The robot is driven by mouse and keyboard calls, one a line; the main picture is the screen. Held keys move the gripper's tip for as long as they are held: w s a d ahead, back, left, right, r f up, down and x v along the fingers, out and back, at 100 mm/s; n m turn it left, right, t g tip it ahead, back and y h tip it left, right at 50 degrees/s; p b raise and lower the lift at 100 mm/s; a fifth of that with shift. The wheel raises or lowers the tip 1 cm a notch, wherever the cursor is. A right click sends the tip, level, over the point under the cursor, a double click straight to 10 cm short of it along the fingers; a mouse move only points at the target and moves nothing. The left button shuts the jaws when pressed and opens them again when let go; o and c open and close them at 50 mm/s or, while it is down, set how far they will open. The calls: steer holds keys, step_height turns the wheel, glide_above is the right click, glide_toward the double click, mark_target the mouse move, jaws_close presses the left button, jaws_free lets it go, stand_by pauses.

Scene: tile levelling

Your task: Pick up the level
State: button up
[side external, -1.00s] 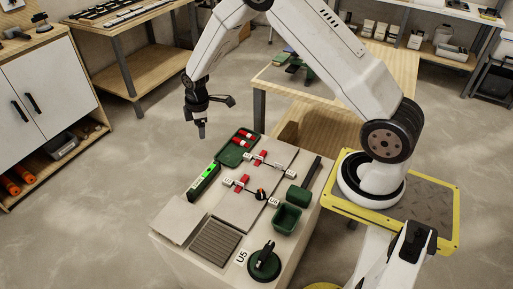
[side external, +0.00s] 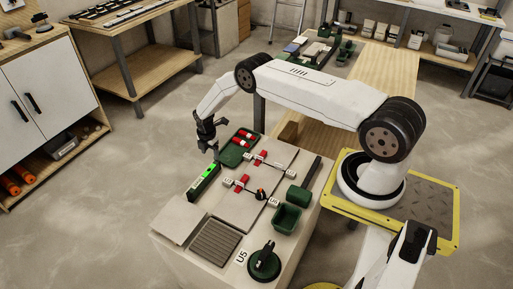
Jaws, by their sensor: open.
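The level (side external: 203,183) is a dark green bar with a bright green lit top face. It lies along the left edge of the work table (side external: 179,222), beside the pale tiles. My gripper (side external: 211,150) hangs above the far end of the level, pointing down. Its jaws are open and empty, apart from the level as far as this view shows. The exact height of the fingertips over the level is hard to tell.
A green tray (side external: 230,158) with red pieces sits just right of my gripper. Red and white clips (side external: 241,183) stand on the tiles (side external: 243,209). A green bin (side external: 287,218), a grey ribbed pad (side external: 214,243) and a green suction tool (side external: 264,264) lie nearer the front.

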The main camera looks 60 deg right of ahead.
mark_target(212, 166)
steer(key=shift+f, duration=0.2)
steer(key=shift+f, duration=1.25)
steer(key=shift+f, duration=2.55)
steer(key=shift+f, duration=0.25)
steer(key=shift+c, duration=0.2)
jaws_close()
